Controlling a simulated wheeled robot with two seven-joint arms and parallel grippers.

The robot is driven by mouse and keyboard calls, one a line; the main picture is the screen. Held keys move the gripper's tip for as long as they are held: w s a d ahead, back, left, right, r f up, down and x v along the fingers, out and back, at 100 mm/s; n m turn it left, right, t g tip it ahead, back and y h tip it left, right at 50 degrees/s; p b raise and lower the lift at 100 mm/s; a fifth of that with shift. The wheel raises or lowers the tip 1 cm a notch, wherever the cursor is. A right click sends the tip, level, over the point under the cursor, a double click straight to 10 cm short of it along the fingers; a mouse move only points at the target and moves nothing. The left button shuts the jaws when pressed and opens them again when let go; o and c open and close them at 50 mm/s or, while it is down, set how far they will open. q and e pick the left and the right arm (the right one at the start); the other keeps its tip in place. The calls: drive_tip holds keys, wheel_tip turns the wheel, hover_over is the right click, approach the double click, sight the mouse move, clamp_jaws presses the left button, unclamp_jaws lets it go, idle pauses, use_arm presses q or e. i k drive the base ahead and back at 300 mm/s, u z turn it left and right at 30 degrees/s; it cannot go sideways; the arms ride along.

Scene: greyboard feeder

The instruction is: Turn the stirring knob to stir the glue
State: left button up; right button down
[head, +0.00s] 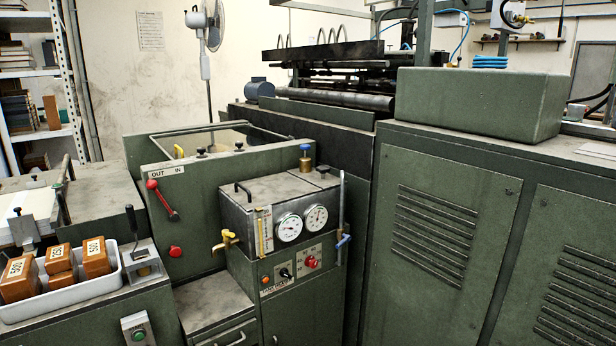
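A green glue unit with a grey metal box (280,200) on top stands in the middle of the head view. Its front has two round white dials (289,227) and a yellow upright gauge (265,232). Below them is a small panel with a black rotary knob (285,273), a red knob (311,262) and an orange button (266,280). The labels are too small to read, so I cannot tell which knob is for stirring. Neither gripper is in view.
A yellow tap (225,240) and a blue-handled valve (343,241) stick out at the box's sides. A red lever (161,199) marked OUT/IN is to the left. A white tray (62,298) holds brown blocks at lower left. A large green cabinet (440,220) fills the right.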

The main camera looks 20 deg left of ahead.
sight(322, 169)
drive_tip(key=u, duration=0.85)
drive_tip(key=i, duration=1.15)
drive_tip(key=z, duration=0.3)
